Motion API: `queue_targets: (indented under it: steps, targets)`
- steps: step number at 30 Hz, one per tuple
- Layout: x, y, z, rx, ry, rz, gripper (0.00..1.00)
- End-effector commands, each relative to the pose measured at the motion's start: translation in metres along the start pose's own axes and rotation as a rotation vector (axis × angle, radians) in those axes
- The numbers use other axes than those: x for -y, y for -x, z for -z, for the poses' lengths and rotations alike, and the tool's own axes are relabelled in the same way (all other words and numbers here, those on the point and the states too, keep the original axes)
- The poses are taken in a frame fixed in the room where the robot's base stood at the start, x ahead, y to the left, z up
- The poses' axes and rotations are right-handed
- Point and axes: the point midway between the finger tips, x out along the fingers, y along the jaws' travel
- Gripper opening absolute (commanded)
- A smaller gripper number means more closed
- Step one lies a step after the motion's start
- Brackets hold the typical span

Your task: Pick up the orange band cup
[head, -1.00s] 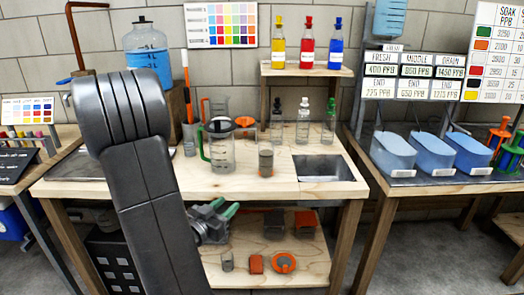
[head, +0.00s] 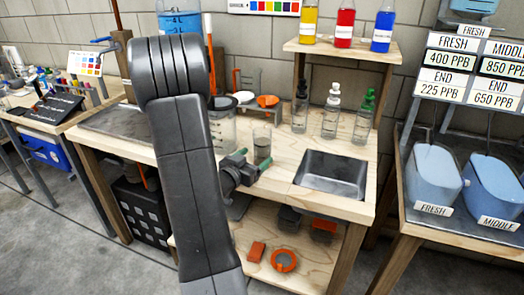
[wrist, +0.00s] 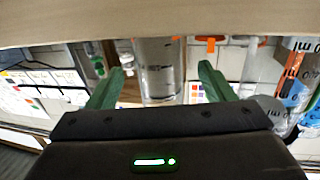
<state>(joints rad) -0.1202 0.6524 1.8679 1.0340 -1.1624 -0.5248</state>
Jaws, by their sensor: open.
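A small clear cup (head: 262,147) stands upright on the wooden worktop, left of the sink. Its orange band is hard to make out now. In the wrist view, which looks upside down, a clear cup (wrist: 158,75) shows between the two green fingers. My gripper (head: 243,165) is open and empty at the front of the worktop, just in front of and slightly left of the cup. It also shows in the wrist view (wrist: 162,80). I cannot tell exactly how far the fingertips are from the cup.
A jug (head: 222,130) stands left of the cup, partly behind my arm. Several dropper bottles (head: 331,120) stand behind, near the sink (head: 331,173). Orange items (head: 284,260) lie on the lower shelf. Worktop right of the cup is clear up to the sink.

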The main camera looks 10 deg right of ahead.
Motion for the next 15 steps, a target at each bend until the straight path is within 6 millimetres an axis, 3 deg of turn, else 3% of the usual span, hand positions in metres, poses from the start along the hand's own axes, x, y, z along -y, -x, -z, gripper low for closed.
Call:
queue_targets:
  steps: [9, 15]
  targets:
    - [-0.001, -0.043, -0.002, -0.001, -0.001, -0.002, 0.75]
    - [0.000, -0.048, -0.002, 0.001, 0.000, 0.000, 0.75]
